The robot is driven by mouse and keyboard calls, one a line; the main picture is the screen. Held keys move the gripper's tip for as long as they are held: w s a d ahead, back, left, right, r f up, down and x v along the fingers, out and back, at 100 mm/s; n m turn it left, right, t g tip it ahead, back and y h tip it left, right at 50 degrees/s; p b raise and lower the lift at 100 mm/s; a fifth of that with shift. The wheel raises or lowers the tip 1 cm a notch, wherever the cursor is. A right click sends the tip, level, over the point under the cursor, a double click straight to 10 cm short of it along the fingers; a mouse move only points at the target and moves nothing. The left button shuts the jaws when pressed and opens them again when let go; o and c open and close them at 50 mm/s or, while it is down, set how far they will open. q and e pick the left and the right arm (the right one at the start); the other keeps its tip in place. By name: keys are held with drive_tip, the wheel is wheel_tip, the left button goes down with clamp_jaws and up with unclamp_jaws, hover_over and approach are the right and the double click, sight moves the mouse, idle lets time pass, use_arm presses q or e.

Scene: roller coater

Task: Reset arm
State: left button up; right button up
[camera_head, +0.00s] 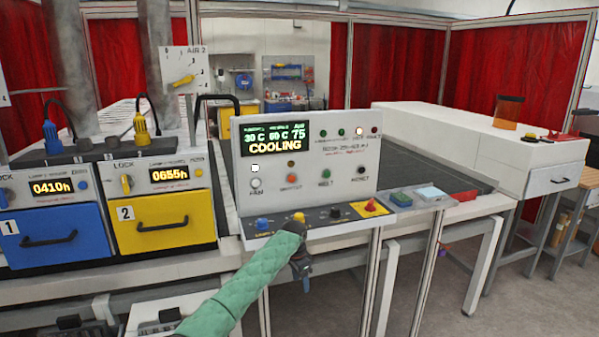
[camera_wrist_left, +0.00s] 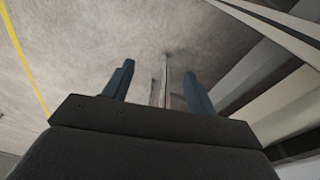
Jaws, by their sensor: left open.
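My left arm comes in from the bottom of the head view in a green quilted sleeve. My left gripper (camera_head: 306,284) hangs below the front edge of the control panel (camera_head: 325,217), pointing down. In the left wrist view its two blue fingers (camera_wrist_left: 158,88) stand apart with nothing between them, over the grey floor. The arm's end overlaps the panel's lower edge in the head view; I cannot tell whether they touch. The panel's screen reads COOLING. My right gripper is not in view.
A blue drawer (camera_head: 50,237) and a yellow drawer (camera_head: 160,222) are at the left. Knobs, including a red one (camera_head: 371,206), line the panel's lower ledge. A white machine (camera_head: 450,135) stands at the right. Frame posts (camera_head: 368,283) rise near the gripper. Floor is open at the lower right.

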use_arm(q)
drive_tip(key=s+a+f+n, duration=0.2)
drive_tip(key=s+f, duration=0.7)
drive_tip(key=f, duration=0.4)
drive_tip(key=s+a+f+n+h, duration=0.1)
drive_tip(key=s+a+f+n, duration=0.1)
drive_tip(key=s+f, duration=0.9)
drive_tip(key=s+a+f+n, duration=0.1)
drive_tip(key=s+f, duration=0.6)
drive_tip(key=f, duration=0.8)
drive_tip(key=s+a+f+n, duration=0.1)
drive_tip(key=s+a+f, duration=0.4)
drive_tip(key=s, duration=0.8)
drive_tip(key=s+a+f+n+t+y+b, duration=0.1)
drive_tip(key=s+a+f, duration=0.4)
drive_tip(key=s, duration=0.9)
drive_tip(key=s+a+f+n+y, duration=0.1)
drive_tip(key=s+a+f+n, duration=0.2)
drive_tip(key=s, duration=1.1)
wheel_tip(320, 180, down, 5)
drive_tip(key=shift+a+f+t+b, duration=0.15)
drive_tip(key=shift+a+t+b, duration=0.15)
drive_tip(key=shift+a, duration=0.65)
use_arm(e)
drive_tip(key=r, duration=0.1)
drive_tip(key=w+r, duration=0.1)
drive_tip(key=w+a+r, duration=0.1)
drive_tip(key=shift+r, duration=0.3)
